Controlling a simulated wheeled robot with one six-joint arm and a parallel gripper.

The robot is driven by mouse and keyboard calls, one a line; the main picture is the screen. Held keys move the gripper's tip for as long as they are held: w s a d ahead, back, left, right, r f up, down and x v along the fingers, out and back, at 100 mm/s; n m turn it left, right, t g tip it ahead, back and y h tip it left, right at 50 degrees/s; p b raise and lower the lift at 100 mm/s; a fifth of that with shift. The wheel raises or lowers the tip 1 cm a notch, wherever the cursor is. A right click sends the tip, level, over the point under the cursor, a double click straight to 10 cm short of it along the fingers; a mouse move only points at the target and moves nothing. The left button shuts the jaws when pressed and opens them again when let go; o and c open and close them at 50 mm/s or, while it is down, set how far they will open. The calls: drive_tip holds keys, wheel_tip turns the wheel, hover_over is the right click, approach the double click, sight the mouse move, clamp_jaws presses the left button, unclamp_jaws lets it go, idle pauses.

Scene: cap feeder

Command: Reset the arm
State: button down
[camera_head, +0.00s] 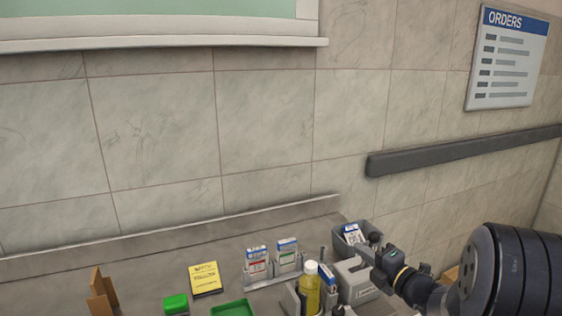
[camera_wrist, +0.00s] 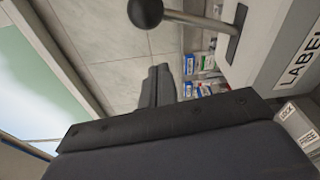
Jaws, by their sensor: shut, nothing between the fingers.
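My arm (camera_head: 515,270) reaches in from the right edge of the head view, and my gripper (camera_head: 368,248) is over the right part of the counter. It is small there and partly merges with the things behind it. In the wrist view my gripper's two dark fingers (camera_wrist: 157,82) lie together, with nothing held between them. A grey machine (camera_wrist: 275,38) with a LABEL sign stands close at the right of the wrist view. Its lever ends in a black ball knob (camera_wrist: 145,12), beyond the fingertips in the picture.
On the counter (camera_head: 140,285) stand small boxes in a holder (camera_head: 272,263), a yellow bottle (camera_head: 309,288), a grey bin (camera_head: 351,233), a grey device (camera_head: 355,281), a yellow notepad (camera_head: 205,278), a green tray (camera_head: 232,308) and a brown stand (camera_head: 101,292). A tiled wall is behind.

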drive_tip(key=a, duration=0.1)
drive_tip(key=a+n+b, duration=0.1)
drive_tip(key=a+b, duration=0.1)
drive_tip(key=shift+w+f, duration=0.25)
drive_tip(key=shift+f, duration=0.05)
drive_tip(key=shift+s+a+f+n+b, duration=0.1)
drive_tip(key=shift+s+a+n+b, duration=0.1)
drive_tip(key=shift+a+n+b, duration=0.45)
drive_tip(key=shift+d, duration=0.2)
drive_tip(key=shift+d, duration=0.1)
